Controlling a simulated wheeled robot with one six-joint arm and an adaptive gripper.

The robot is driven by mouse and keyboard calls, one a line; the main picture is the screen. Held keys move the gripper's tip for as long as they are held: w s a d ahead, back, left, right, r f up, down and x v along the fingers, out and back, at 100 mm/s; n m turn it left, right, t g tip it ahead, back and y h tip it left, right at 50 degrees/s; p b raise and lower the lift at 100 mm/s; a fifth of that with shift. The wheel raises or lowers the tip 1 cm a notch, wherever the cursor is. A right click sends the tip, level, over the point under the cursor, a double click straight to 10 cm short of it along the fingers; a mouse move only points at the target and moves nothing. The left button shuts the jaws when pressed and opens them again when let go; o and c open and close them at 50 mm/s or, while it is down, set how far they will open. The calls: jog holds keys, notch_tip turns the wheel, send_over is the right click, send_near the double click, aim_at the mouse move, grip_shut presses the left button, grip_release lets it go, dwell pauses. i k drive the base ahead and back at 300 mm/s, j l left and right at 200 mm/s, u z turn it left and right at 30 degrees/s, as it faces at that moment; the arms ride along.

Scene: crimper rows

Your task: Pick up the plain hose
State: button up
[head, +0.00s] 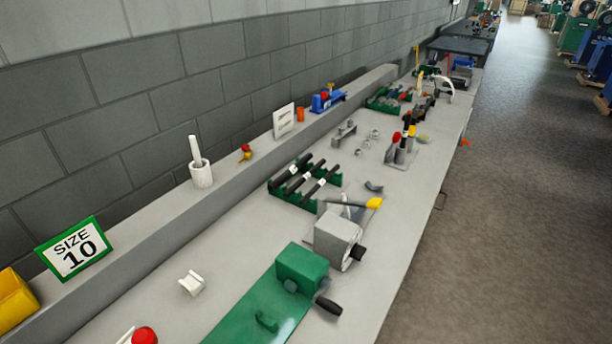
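Several black hoses lie side by side in a green rack (324,205) on the bench, near the middle of the head view. The left hose (281,179), the middle hose (295,186) and the right hose (312,191) lie slanted across it. Small white marks show on or between them. At this size I cannot tell which hose is plain. A second green rack (377,104) farther back holds more dark rods, too small to make out. My gripper is not in view.
The bench (235,235) carries a green machine (302,268) with a black handle and a grey block (337,240) in front of the rack. A yellow-ended tool (373,203) lies beside it. Along the ledge stand a white cup (201,176) and a "SIZE 10" sign (74,247).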

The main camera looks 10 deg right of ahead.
aim_at(337, 167)
jog(key=i+l+u, duration=0.2)
jog(key=i+l, duration=0.15)
jog(key=l, duration=0.3)
jog(key=i+l+u, duration=0.1)
jog(key=l, duration=0.25)
jog(key=i+l+u, duration=0.1)
jog(key=l, duration=0.25)
jog(key=i+l+u, duration=0.1)
jog(key=i+l, duration=0.15)
jog(key=l, duration=0.15)
jog(key=u, duration=1.1)
jog(key=z, duration=1.1)
jog(key=l, duration=0.15)
